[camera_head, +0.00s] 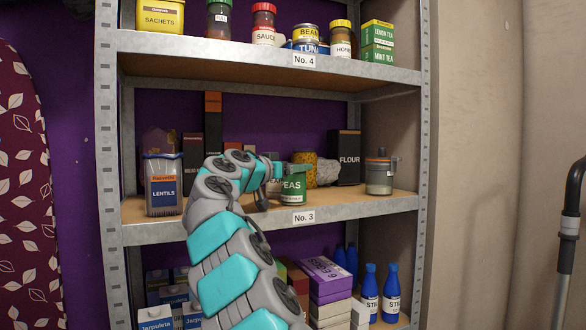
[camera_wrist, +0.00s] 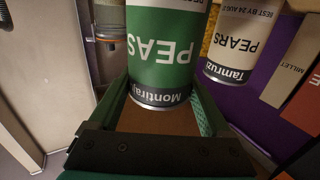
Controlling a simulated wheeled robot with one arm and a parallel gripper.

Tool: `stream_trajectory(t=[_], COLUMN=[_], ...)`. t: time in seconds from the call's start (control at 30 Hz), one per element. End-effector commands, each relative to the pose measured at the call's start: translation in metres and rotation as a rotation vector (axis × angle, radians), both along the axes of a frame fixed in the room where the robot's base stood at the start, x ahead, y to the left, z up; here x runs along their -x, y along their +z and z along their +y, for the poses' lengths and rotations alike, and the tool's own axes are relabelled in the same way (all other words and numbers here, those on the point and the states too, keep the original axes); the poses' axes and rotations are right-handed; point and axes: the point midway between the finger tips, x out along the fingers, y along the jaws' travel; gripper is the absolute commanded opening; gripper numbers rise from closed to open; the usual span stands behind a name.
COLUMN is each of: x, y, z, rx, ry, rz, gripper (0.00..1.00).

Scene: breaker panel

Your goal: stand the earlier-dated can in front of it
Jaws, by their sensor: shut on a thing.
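A green-labelled PEAS can (camera_head: 293,190) is at the front of the middle shelf, marked No. 3. My gripper (camera_head: 277,192) is shut on it from the left. In the wrist view the same can (camera_wrist: 165,45) appears upside down between the fingers of my gripper (camera_wrist: 158,105), with its date cut off. I cannot tell whether its base touches the shelf. A cream PEARS can (camera_wrist: 236,40) stands apart, to the right of the PEAS can in the wrist view. Its label reads BEST BY 24 AUG, and the rest is cut off. In the head view my arm hides much of that area.
The middle shelf (camera_head: 345,205) also holds a LENTILS container (camera_head: 163,185) at left, a FLOUR box (camera_head: 346,157), a grey lump (camera_head: 327,172) and a clear jar (camera_head: 379,173) at right. Shelf No. 4 (camera_head: 200,48) is above. Some bare shelf lies right of the PEAS can.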

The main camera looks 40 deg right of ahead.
Motion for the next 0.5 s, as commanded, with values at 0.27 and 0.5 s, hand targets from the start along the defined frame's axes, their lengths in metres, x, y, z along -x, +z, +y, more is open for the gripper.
stream_trajectory(t=[0.27,0.5], x=[0.0,0.0], y=[-0.0017,-0.002], z=[0.0004,0.0003], rx=[0.001,0.001], ry=[0.001,0.001], rz=[0.0,0.0], gripper=[0.91,1.0])
